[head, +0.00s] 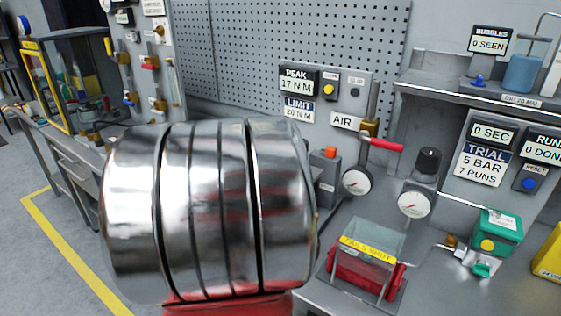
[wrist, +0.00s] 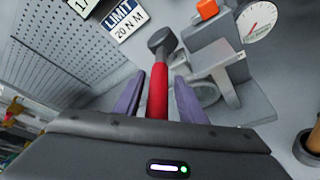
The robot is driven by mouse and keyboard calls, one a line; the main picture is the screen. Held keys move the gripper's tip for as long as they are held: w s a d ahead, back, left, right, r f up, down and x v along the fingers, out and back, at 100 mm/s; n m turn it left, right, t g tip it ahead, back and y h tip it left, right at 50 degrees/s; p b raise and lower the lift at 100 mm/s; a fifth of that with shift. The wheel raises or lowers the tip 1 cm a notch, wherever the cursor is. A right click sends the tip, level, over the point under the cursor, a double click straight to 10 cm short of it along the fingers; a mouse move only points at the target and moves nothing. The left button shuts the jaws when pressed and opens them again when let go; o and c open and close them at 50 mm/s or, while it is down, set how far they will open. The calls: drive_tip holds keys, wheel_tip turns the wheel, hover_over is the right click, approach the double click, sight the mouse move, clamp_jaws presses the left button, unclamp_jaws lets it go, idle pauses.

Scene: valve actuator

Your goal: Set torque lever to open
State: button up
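In the wrist view, a lever with a red grip (wrist: 158,92) and a dark grey head (wrist: 162,41) points away from me; I take it as the torque lever. My gripper (wrist: 158,98) has its two purple fingers on either side of the red grip, with a narrow gap showing at each side, so it looks open around the grip. The near end of the grip is hidden by the gripper body. In the head view, my own shiny arm link covers this area, and neither the lever nor my gripper shows.
A grey block with an orange button (head: 330,152) and a gauge (head: 356,182) stand close by. A red-handled AIR valve (head: 385,145) is further right. The limit sign (head: 299,110) reads 20 N M, the peak sign (head: 297,80) 17 N M. A pegboard (head: 300,45) stands behind.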

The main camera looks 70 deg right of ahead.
drive_tip(key=shift+a, duration=0.1)
drive_tip(key=shift+w+a+r, duration=0.1)
drive_tip(key=shift+a+r, duration=0.15)
drive_tip(key=shift+a, duration=0.25)
drive_tip(key=v, duration=1.2)
drive_tip(key=shift+a, duration=0.3)
drive_tip(key=shift+f, duration=0.1)
